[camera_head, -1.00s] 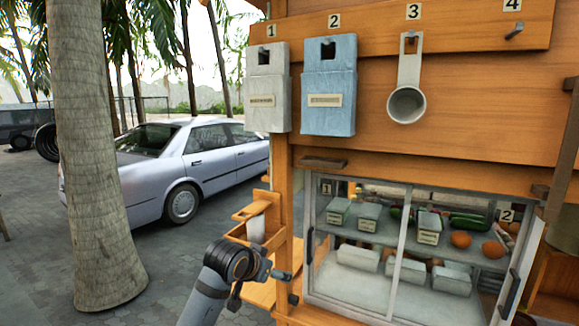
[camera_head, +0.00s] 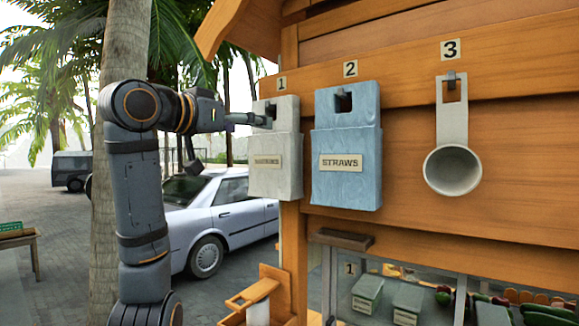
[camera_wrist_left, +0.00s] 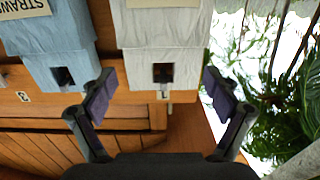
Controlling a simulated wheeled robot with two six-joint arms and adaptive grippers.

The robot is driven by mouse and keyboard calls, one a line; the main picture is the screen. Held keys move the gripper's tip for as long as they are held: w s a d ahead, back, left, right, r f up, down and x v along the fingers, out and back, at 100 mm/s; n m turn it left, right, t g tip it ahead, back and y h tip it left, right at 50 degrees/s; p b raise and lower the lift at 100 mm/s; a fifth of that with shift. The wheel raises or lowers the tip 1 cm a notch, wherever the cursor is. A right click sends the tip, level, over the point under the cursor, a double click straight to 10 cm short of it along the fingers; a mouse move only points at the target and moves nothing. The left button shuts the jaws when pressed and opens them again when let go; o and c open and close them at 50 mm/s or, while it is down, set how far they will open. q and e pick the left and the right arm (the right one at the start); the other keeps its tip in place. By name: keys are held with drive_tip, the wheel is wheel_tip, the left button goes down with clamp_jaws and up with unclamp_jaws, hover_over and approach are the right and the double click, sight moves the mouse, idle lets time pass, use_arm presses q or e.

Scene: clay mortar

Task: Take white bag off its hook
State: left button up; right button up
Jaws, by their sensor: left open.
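The white bag (camera_head: 276,158) hangs from the hook under number 1, with a small dark opening near its top and a label on its front. My left gripper (camera_head: 250,119) is level with the upper part of the bag, at its left side. In the left wrist view, which is upside down, the open fingers (camera_wrist_left: 160,82) stand apart on either side of the top of the white bag (camera_wrist_left: 165,28). Nothing is between them except the view of the bag's top and its opening. Whether a finger touches the bag cannot be told. My right gripper is not in view.
The blue straws bag (camera_head: 346,155) hangs close on the right under number 2; it also shows in the left wrist view (camera_wrist_left: 60,48). A ladle (camera_head: 452,160) hangs under number 3. A wooden ledge (camera_head: 341,238) juts out below.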

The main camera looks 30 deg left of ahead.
sight(269, 133)
use_arm(q)
drive_tip(key=w+p, duration=0.2)
drive_tip(key=w+r+p, duration=0.1)
drive_tip(key=w+p, duration=0.1)
drive_tip(key=w, duration=0.1)
drive_tip(key=w+p, duration=0.2)
drive_tip(key=w, duration=0.1)
drive_tip(key=shift+r, duration=0.35)
drive_tip(key=shift+w+d+f, duration=0.1)
drive_tip(key=shift+w+f, duration=0.15)
drive_tip(key=shift+w, duration=0.15)
drive_tip(key=shift+s+r, duration=0.1)
drive_tip(key=shift+s, duration=0.15)
drive_tip(key=c, duration=1.2)
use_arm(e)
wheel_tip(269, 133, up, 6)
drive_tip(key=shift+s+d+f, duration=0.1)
use_arm(q)
drive_tip(key=shift+w+r, duration=0.1)
drive_tip(key=shift+r, duration=0.05)
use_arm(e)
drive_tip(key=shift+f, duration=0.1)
